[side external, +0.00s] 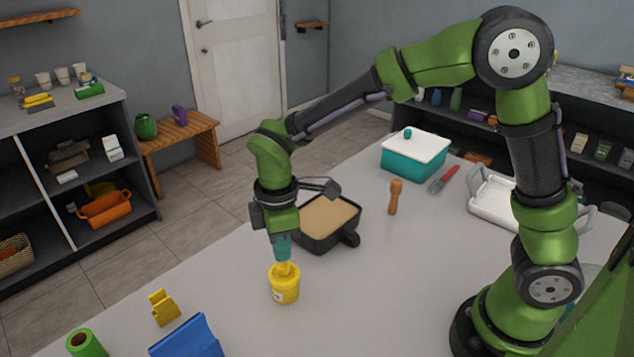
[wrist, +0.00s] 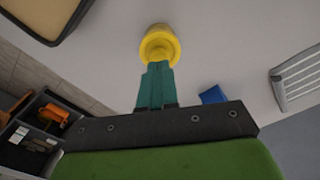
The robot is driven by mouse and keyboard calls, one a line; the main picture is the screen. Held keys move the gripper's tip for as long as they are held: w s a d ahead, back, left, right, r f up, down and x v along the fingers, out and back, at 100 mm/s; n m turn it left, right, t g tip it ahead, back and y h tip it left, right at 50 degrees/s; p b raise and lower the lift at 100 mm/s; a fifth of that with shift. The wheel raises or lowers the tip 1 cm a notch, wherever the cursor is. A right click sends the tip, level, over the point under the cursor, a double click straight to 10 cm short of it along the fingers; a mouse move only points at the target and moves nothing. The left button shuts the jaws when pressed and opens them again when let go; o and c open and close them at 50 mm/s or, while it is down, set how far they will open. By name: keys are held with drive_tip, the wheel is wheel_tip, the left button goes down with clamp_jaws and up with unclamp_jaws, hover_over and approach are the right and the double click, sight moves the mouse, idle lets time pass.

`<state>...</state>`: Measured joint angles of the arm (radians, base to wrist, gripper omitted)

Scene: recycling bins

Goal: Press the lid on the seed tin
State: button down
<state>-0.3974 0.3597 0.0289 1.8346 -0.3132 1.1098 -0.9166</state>
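The yellow seed tin (side external: 285,289) stands upright on the grey table, with a pale label on its side. It also shows in the wrist view (wrist: 160,36), just beyond the fingertips. A yellow lid (side external: 287,269) with a raised part is at the tin's top; whether it is seated flush is hard to tell. My gripper (side external: 284,258) points down directly over the tin. Its teal fingers are close together at the lid's raised part and appear shut on it. The fingertips' contact is partly hidden in both views.
A black pan (side external: 316,245) with tan contents stands just behind the tin. A yellow clip-like piece (side external: 163,308), a blue object (side external: 188,340) and a green roll (side external: 86,344) lie at front left. A teal box (side external: 413,164) and a white rack (side external: 491,205) are farther back. Table right of the tin is clear.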

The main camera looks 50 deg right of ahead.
drive_tip(key=shift+f, duration=0.85)
idle(0.4)
idle(0.4)
drive_tip(key=shift+r, duration=3.05)
drive_tip(key=shift+m, duration=0.4)
drive_tip(key=s+d+r+m+t+y, duration=0.2)
drive_tip(key=s+d+r+m+t, duration=0.5)
drive_tip(key=s+d+m, duration=0.6)
drive_tip(key=shift+d+r+m, duration=0.15)
drive_tip(key=shift+r+m, duration=0.95)
drive_tip(key=shift+r, duration=0.05)
drive_tip(key=shift+s, duration=0.1)
